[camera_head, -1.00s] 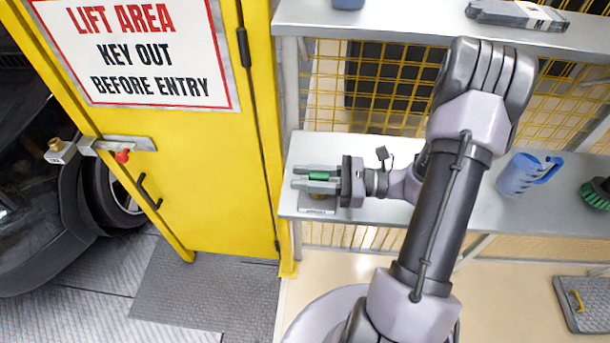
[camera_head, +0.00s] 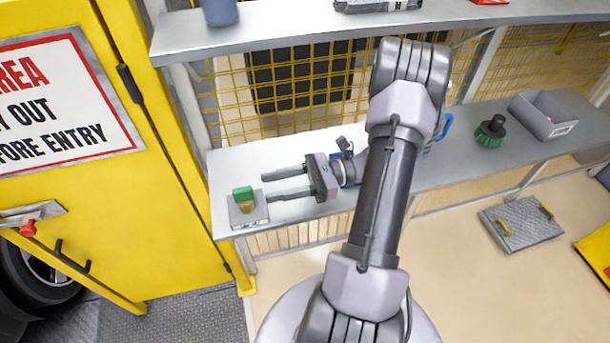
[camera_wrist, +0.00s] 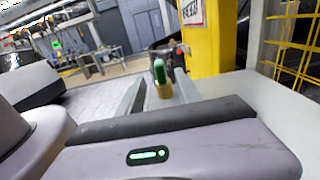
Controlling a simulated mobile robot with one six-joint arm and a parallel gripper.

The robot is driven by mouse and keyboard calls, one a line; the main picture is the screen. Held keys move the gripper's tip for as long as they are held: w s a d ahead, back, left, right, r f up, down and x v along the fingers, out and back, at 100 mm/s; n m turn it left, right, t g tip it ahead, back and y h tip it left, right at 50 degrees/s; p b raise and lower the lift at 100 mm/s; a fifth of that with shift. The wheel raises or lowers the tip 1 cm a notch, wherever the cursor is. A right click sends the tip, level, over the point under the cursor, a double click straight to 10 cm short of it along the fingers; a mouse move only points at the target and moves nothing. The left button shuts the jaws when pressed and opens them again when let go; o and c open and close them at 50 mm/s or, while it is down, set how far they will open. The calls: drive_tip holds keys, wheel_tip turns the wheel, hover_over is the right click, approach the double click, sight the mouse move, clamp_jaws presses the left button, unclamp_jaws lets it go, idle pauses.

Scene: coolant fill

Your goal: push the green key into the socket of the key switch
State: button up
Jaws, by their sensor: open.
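The green key (camera_head: 243,192) stands on a brass-coloured cylinder, the socket (camera_head: 247,207), on a small grey plate of the key switch (camera_head: 261,215) at the shelf's left end. How deep the key sits in the socket I cannot tell. My gripper (camera_head: 266,188) is open and empty. Its fingers point left and their tips end just right of the key, apart from it. In the wrist view the green key (camera_wrist: 159,71) shows upright above the brass socket (camera_wrist: 165,91), seen in the gap between my two fingers.
A yellow door (camera_head: 180,235) with a sign stands left of the shelf (camera_head: 450,172). An upper shelf (camera_head: 290,27) runs above. A green brush (camera_head: 490,131) and a grey bin (camera_head: 545,114) stand to the right. A blue jug (camera_head: 441,128) is mostly hidden behind my arm.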

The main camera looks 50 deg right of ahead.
drive_tip(key=v, duration=0.7)
drive_tip(key=shift+p, duration=0.35)
